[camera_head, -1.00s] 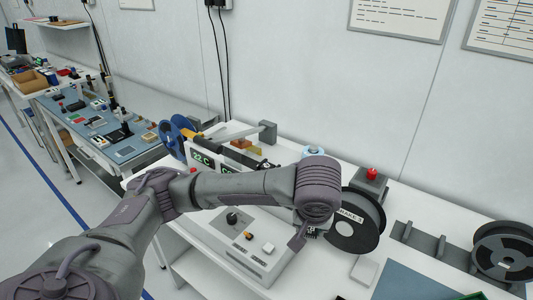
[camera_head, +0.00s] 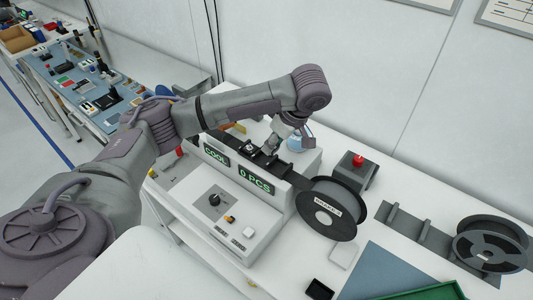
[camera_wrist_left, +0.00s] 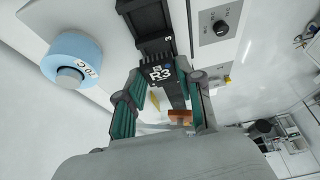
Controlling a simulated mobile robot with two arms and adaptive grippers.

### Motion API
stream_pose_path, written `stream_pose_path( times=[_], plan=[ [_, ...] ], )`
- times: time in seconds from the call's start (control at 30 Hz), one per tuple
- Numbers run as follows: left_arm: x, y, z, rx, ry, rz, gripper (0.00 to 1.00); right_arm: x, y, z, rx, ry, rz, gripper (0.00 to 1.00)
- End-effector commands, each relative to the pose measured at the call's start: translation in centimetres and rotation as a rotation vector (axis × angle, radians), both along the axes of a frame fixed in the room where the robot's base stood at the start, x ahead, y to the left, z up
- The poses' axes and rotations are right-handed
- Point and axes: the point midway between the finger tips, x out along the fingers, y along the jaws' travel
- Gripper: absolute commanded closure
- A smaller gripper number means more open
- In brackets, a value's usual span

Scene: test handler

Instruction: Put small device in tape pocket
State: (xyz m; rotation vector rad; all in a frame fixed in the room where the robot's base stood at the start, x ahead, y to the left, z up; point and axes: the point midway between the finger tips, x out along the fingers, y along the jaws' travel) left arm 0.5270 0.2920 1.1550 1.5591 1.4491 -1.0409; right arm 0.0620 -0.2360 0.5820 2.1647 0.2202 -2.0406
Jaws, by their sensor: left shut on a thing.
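My left gripper (camera_head: 271,147) reaches down over the dark track on top of the white machine (camera_head: 258,222). In the left wrist view, its green-padded fingers (camera_wrist_left: 163,105) are shut on a small dark device (camera_wrist_left: 160,74) marked R3. A dark channel (camera_wrist_left: 153,40) marked 3 lies just beyond the device; I cannot tell whether they touch. In the head view the device is hidden at the fingertips. A black tape reel (camera_head: 330,210) stands at the machine's right end. The tape pockets are too small to make out. My right gripper is not in view.
The displays read COOL (camera_head: 216,154) and 0 PCS (camera_head: 256,182). A light blue round part (camera_wrist_left: 72,62) sits close beside the gripper. A grey box with a red button (camera_head: 358,168) stands behind the reel. A second reel (camera_head: 490,243) and green tray (camera_head: 430,291) are at right.

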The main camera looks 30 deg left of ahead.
Motion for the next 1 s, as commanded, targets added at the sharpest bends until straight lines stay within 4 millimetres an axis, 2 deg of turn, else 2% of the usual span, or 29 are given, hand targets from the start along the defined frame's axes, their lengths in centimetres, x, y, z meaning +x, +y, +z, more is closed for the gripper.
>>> stream_pose_path(
  times=[0.03, 0.1, 0.2, 0.3, 0.43, 0.5, 0.6, 0.73, 0.93, 0.97, 1.0],
  plan=[
    [-0.1, 0.9, -0.9, -0.001, 0.002, 0.003, 0.88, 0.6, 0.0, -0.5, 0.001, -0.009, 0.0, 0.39],
    [-0.1, 1.7, -1.3, -0.002, 0.0, 0.001, 0.88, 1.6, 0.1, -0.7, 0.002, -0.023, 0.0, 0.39],
    [-0.1, 2.3, -1.5, -0.001, -0.002, -0.001, 0.88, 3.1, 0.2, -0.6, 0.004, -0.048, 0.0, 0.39],
    [-0.1, 2.4, -2.1, -0.001, 0.0, -0.003, 0.88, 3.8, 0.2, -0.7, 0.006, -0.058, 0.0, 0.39],
    [-0.2, 2.3, -4.0, -0.003, 0.002, -0.001, 0.88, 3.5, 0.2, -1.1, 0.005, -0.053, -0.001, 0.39],
    [-0.1, 2.5, -4.4, 0.001, 0.001, -0.002, 0.88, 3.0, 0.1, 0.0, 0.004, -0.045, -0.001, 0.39],
    [-0.1, 2.4, -5.3, 0.0, -0.002, -0.002, 0.88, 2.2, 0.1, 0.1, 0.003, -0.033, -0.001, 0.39],
    [-0.1, 2.4, -5.4, -0.001, -0.003, -0.002, 0.88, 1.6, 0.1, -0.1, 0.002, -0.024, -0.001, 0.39],
    [-0.1, 2.4, -5.7, -0.002, -0.002, -0.002, 0.88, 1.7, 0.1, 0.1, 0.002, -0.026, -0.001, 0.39],
    [-0.1, 2.4, -5.7, -0.002, -0.003, -0.002, 0.62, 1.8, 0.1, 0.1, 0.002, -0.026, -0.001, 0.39],
    [0.0, 2.4, -5.7, -0.002, -0.003, -0.002, 0.55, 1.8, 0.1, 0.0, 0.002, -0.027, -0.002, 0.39]
  ],
)
